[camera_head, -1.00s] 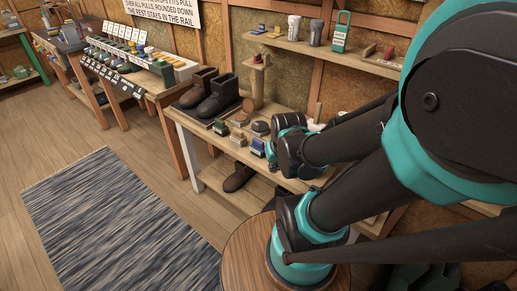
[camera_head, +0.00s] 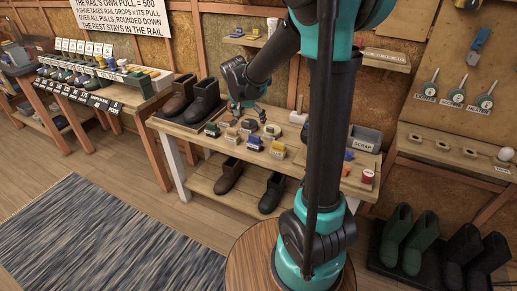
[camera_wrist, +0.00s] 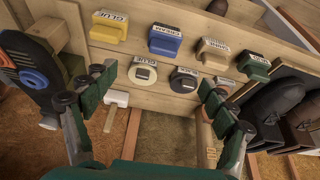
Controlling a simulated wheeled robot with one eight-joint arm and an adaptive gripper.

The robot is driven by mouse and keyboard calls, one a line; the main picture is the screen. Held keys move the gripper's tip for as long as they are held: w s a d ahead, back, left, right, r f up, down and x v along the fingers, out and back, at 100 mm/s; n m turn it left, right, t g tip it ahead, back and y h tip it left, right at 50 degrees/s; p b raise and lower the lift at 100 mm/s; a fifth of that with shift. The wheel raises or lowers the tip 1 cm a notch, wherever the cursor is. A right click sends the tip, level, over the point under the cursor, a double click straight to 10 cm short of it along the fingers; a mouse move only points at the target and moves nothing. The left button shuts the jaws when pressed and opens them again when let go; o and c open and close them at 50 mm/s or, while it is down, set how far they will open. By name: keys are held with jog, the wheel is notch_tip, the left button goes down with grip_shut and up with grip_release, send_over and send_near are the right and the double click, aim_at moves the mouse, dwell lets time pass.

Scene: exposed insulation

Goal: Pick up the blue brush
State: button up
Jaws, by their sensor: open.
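A small blue block-shaped brush (camera_wrist: 165,41) with a white label stands in a front row on the workbench. It sits between a tan brush (camera_wrist: 212,52) and a yellow brush (camera_wrist: 109,27). In the head view the blue brush (camera_head: 254,143) is small on the bench. My gripper (camera_wrist: 158,100) is open, with its two fingers apart and nothing between them. It also shows in the head view (camera_head: 246,103), above the back of the bench, apart from the blue brush.
A dark green brush (camera_wrist: 255,66) ends the row. Labelled round tins (camera_wrist: 184,79) lie between the row and my fingers. Dark boots (camera_head: 203,99) stand at the bench's left, and a grey scrap bin (camera_head: 364,138) at its right. A shelf (camera_head: 385,60) hangs above.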

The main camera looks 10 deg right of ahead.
aim_at(255, 136)
jog(key=shift+m, duration=0.3)
jog(key=x, duration=1.2)
jog(key=shift+w+a+f, duration=0.1)
jog(key=shift+w+f, duration=0.1)
jog(key=shift+w, duration=0.15)
jog(key=shift+x, duration=2.5)
jog(key=shift+w, duration=0.1)
jog(key=c, duration=1.3)
jog(key=shift+r, duration=0.1)
notch_tip(255, 136, up, 20)
